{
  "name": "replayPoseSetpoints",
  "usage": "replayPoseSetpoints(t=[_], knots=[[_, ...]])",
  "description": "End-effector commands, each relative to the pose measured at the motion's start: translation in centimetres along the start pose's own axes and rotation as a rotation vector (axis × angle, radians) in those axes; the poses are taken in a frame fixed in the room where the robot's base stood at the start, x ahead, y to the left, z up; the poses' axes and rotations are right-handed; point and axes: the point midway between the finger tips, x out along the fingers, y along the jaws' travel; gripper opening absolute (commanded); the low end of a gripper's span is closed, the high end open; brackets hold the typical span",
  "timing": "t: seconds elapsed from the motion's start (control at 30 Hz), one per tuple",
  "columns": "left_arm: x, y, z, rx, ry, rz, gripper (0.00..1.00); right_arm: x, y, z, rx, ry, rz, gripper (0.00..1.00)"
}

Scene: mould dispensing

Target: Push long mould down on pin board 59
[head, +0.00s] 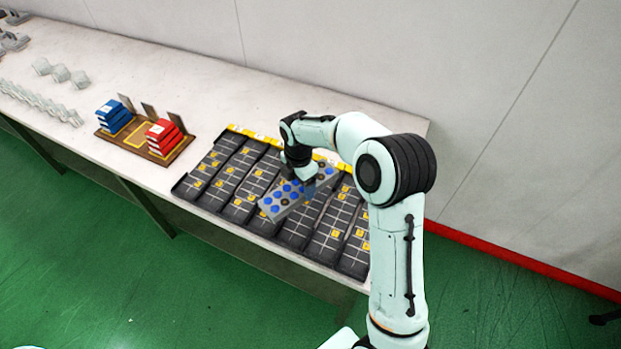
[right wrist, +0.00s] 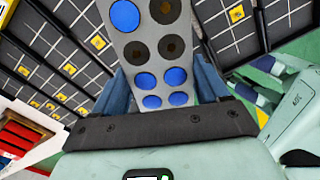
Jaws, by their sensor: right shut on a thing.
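The long mould (head: 285,203) is a grey plate with rows of blue discs and dark round holes. It lies at an angle across the black pin boards (head: 250,187), over the middle of the row. I cannot tell whether it touches them. In the right wrist view the mould (right wrist: 158,62) runs between the two blue fingers of the gripper (right wrist: 163,88). The yellow number labels are too small to read, so I cannot pick out board 59. My left gripper is not in view.
A wooden tray (head: 133,142) with blue boxes (head: 113,115) and red boxes (head: 163,136) stands left of the boards. White pieces (head: 60,71) stand further left on the table (head: 180,84). A wall runs behind the table. The table top behind the boards is clear.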

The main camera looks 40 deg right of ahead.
Motion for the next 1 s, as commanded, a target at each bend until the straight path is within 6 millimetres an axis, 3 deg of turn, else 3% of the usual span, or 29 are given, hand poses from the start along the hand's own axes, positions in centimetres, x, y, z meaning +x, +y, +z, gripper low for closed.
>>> replayPoseSetpoints(t=[0.13, 0.33, 0.57, 1.0], knots=[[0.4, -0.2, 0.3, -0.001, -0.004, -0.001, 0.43, -0.1, -0.2, 2.0, -0.223, -0.004, 0.004, 0.19], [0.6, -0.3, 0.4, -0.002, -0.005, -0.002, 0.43, -0.2, -0.4, 3.3, -0.391, -0.005, 0.006, 0.19], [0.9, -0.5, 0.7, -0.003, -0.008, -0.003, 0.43, 0.3, -0.5, 3.4, -0.422, -0.005, 0.005, 0.19], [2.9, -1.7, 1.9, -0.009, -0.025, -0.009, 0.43, 3.4, -0.5, 3.4, -0.42, -0.005, 0.003, 0.19]])
